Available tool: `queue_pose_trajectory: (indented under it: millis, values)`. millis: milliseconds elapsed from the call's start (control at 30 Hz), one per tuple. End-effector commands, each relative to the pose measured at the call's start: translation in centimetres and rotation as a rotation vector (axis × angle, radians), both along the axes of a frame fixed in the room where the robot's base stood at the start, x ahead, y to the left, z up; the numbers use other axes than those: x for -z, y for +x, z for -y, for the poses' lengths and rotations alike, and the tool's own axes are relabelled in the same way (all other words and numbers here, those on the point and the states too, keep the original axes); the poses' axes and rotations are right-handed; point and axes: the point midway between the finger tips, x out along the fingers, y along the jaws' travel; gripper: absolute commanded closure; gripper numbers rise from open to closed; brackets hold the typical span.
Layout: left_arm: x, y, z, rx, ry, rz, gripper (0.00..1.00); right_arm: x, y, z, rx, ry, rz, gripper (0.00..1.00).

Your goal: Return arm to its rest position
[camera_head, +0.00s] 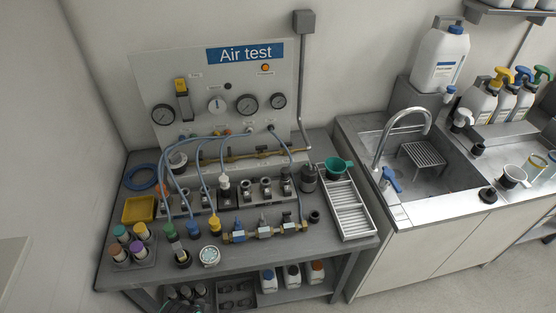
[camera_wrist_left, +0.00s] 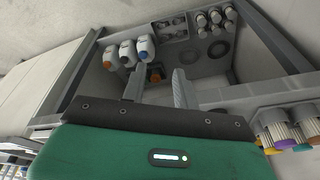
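My left gripper (camera_wrist_left: 158,84) shows in the left wrist view, with its green housing at the bottom of the picture. Its two grey fingers stand apart with nothing held between them. Beyond the fingers is the lower shelf of the workbench with several white bottles (camera_wrist_left: 127,52). My right gripper is in neither view.
The grey workbench (camera_head: 255,262) carries an air test panel (camera_head: 212,75), blue hoses, fittings, a yellow tray (camera_head: 138,209) and a slatted metal tray (camera_head: 350,208). A sink (camera_head: 422,160) stands to its right. Capped cylinders (camera_wrist_left: 285,130) are at the right of the left wrist view.

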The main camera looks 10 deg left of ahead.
Motion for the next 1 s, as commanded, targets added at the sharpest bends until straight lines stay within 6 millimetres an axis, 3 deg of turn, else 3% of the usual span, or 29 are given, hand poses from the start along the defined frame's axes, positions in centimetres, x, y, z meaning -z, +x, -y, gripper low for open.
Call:
queue_pose_trajectory:
  millis: [33, 300, 467, 600, 800, 1000]
  values:
    - [2.5, 0.0, 0.0, 0.001, 0.001, -0.014, 0.7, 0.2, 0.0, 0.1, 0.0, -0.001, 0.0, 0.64]
    - [15.7, -1.6, -0.1, 0.009, 0.005, -0.057, 0.7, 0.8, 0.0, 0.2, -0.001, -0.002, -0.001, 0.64]
    - [22.9, -4.3, -0.5, 0.015, 0.007, -0.085, 0.7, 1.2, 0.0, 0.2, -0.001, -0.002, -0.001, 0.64]
    - [28.5, -7.5, -0.9, 0.02, 0.009, -0.108, 0.7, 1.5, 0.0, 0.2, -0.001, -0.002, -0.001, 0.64]
    - [35.2, -13.3, -1.9, 0.028, 0.015, -0.141, 0.7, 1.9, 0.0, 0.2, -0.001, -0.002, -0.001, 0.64]
    - [39.3, -18.9, -3.1, 0.034, 0.019, -0.166, 0.7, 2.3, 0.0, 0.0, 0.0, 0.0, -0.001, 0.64]
